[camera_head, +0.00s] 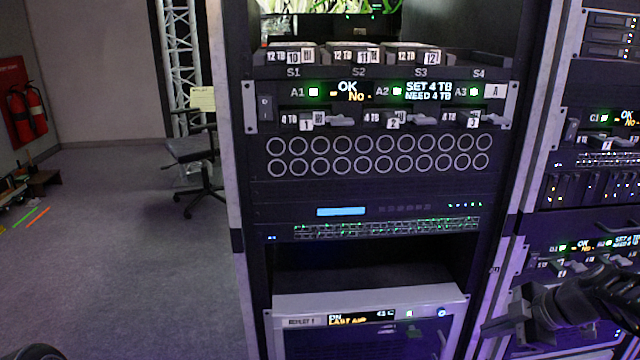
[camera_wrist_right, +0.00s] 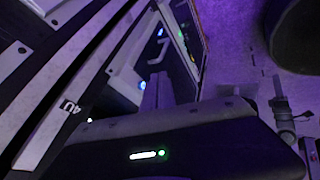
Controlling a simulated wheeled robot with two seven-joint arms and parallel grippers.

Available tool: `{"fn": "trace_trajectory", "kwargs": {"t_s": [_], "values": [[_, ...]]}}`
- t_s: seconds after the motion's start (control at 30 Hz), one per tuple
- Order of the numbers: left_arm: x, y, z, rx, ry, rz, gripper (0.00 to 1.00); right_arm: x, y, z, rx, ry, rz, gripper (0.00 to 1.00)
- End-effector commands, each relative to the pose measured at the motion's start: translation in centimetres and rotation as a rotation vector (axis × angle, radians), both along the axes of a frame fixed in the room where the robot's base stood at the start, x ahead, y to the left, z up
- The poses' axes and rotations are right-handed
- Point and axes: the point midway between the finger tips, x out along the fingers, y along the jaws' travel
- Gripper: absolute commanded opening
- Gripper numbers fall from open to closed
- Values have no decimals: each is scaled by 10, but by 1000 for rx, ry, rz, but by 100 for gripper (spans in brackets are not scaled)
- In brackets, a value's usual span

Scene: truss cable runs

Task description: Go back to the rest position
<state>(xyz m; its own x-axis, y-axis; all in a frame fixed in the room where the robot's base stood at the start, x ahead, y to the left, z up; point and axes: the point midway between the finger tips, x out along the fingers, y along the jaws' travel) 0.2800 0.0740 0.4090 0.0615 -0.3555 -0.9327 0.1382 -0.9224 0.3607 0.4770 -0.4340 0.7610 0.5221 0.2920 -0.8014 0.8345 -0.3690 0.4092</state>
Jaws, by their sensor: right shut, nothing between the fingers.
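My right gripper (camera_head: 499,327) is at the lower right of the head view, in front of the racks. Its arm comes in from the right edge. Its fingers are together with nothing between them. In the right wrist view the gripper (camera_wrist_right: 157,90) shows as two narrow grey fingers side by side, beyond the dark wrist body with a green light. They point toward the rack front, and I cannot tell how far off it is. My left gripper is not in the head view.
The middle rack (camera_head: 365,200) stands close ahead, with labelled drives and a grey-framed unit (camera_head: 365,300) low down. Another rack (camera_head: 600,150) is at right. A chair (camera_head: 195,160) stands at left behind the rack. The floor (camera_head: 120,240) at left is mostly clear.

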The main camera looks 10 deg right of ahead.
Motion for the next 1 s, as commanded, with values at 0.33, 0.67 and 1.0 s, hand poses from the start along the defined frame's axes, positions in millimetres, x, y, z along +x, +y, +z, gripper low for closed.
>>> {"fn": "trace_trajectory", "kwargs": {"t_s": [0.33, 0.67, 1.0], "values": [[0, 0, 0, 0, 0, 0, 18, 9, -40, -21, 163, 77, -570, 0], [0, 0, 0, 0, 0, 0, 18, 3, 45, -199, 559, 301, -1333, 0], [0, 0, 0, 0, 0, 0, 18, -88, 253, -319, 671, 633, -1466, 0]]}}
